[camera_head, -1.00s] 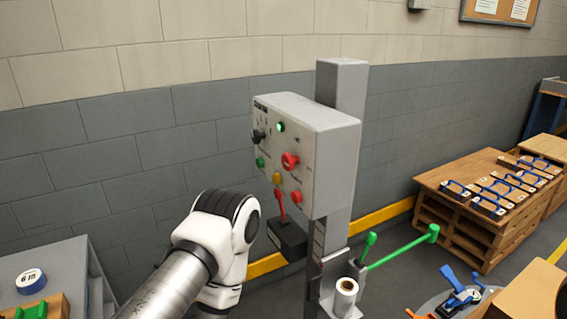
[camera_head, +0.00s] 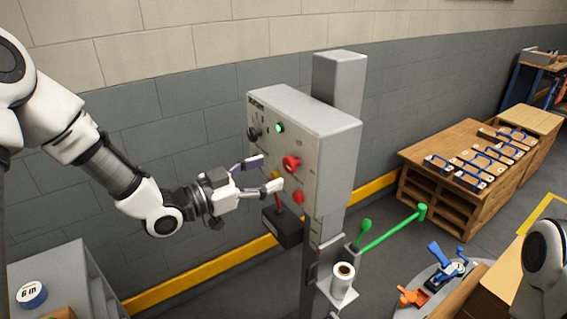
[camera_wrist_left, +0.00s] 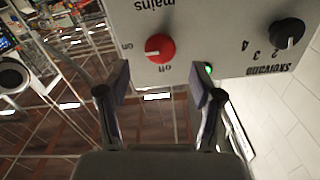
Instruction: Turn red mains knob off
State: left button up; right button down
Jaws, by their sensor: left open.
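The grey control box (camera_head: 330,160) stands on a post, with the red mains knob (camera_head: 291,163) on its front face. In the left wrist view, the red mains knob (camera_wrist_left: 160,47) sits beyond the fingertips, and its white mark points left towards "on"; "off" is printed below it. My left gripper (camera_head: 269,174) is open and empty in front of the panel, at about the knob's height. Its fingers (camera_wrist_left: 160,80) show spread apart in the left wrist view, with no contact with the knob visible. My right gripper is not in view.
A black knob (camera_head: 253,134) and a lit green lamp (camera_head: 280,127) are on the same panel. A red button (camera_head: 298,197) and a red lever (camera_head: 278,200) are lower down. Green handles (camera_head: 390,232) stick out right of the post. A pallet table (camera_head: 440,165) stands behind.

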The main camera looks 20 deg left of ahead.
aim_at(287, 165)
pick_arm(q)
jog(key=p+x, duration=0.1)
jog(key=x, duration=0.3)
jog(key=shift+w+d, duration=0.45)
jog(key=shift+a, duration=0.1)
jog(key=shift+c, duration=0.3)
jog(key=c, duration=1.1)
